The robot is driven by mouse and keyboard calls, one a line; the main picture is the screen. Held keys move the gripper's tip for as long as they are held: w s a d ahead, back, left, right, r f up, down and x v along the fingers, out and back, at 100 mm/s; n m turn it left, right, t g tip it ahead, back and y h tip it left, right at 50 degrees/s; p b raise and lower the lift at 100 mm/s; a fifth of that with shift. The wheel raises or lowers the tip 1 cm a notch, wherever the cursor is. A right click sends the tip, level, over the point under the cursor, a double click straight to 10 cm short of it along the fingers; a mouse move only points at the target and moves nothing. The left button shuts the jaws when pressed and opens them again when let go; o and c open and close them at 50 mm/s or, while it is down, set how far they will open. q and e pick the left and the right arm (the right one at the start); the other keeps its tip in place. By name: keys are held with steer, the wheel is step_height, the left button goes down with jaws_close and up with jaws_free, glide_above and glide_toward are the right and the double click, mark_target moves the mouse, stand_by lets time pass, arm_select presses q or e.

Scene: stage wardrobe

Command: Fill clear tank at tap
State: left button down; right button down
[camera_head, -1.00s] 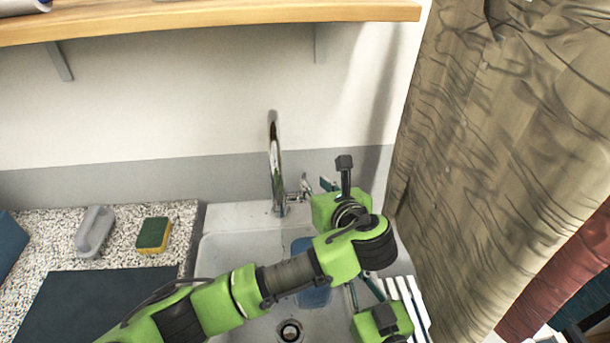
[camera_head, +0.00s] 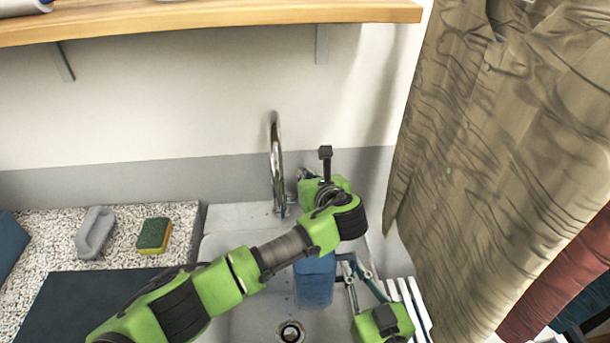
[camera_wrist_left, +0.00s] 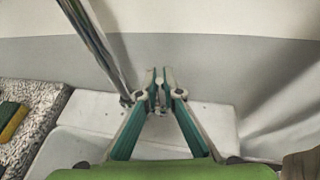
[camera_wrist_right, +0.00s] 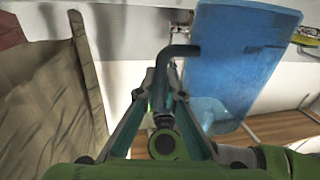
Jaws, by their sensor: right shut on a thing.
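The tank (camera_head: 314,284) is a see-through blue box with a dark handle. It is at the sink, right of and nearer than the tap (camera_head: 277,165); the right wrist view shows it large (camera_wrist_right: 240,65). My right gripper (camera_head: 347,266) is shut on its handle (camera_wrist_right: 181,52). My left gripper (camera_wrist_left: 161,80) is by the tap's base, just right of the spout. Its fingertips are close together with a narrow gap, around or just before the small tap lever; I cannot tell whether they grip it. In the head view, my left arm hides its fingers and part of the tank's top.
The pale sink (camera_head: 255,320) has a drain (camera_head: 291,332) at its front. A sponge (camera_head: 153,235) and a grey brush (camera_head: 95,232) lie on the speckled counter at left. Hanging clothes (camera_head: 470,150) crowd the right. A wooden shelf (camera_head: 210,20) runs above.

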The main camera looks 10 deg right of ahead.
arm_select(q)
steer(key=shift+s+f+t, duration=0.15)
steer(key=shift+s+t, duration=0.45)
steer(key=shift+t, duration=0.1)
steer(key=c, duration=2.2)
jaws_free()
step_height(320, 180, up, 10)
